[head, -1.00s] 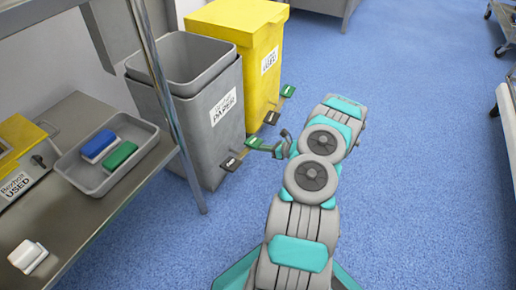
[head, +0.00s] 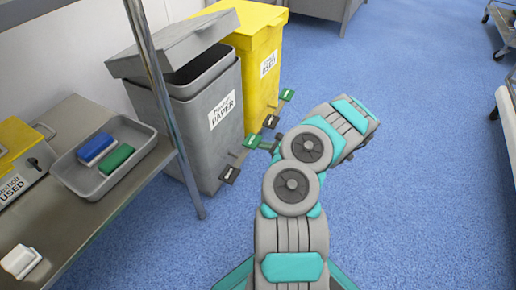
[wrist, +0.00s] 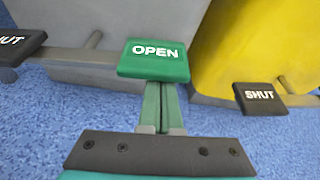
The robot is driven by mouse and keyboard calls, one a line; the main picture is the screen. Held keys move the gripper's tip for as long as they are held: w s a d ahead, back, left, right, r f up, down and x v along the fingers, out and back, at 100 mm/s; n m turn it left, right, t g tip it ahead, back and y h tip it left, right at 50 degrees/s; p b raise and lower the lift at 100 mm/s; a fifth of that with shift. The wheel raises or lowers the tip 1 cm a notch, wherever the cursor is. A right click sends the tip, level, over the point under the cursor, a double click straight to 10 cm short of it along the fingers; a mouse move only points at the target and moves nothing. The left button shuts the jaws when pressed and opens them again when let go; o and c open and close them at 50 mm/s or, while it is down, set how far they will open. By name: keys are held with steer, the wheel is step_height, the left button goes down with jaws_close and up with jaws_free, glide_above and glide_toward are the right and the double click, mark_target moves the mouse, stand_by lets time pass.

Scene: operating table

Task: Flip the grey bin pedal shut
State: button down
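The grey bin (head: 212,125), labelled PAPER, stands beside the table; its lid (head: 175,42) is tilted over the opening, with a dark gap below it. Its pedal bar carries a green OPEN plate (head: 252,141) and a black SHUT plate (head: 229,174). The wrist view shows the OPEN plate (wrist: 153,60) straight ahead and part of the SHUT plate (wrist: 20,45) at the left. My gripper (wrist: 163,92) has its fingers together, their tips hidden at the OPEN plate; I cannot tell whether they touch it. In the head view my arm mostly hides the gripper.
A yellow bin (head: 262,60) stands behind, with its own black SHUT plate (head: 271,121) and green plate (head: 287,95) close by. The metal table (head: 75,235) with a tray (head: 90,184) is at left, its post (head: 162,90) before the grey bin.

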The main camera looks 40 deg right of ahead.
steer(key=shift+a+r, duration=0.1)
steer(key=shift+r, duration=0.7)
step_height(320, 180, down, 4)
steer(key=d+b, duration=0.1)
steer(key=p+v, duration=0.2)
steer(key=v, duration=0.7)
steer(key=shift+s, duration=0.4)
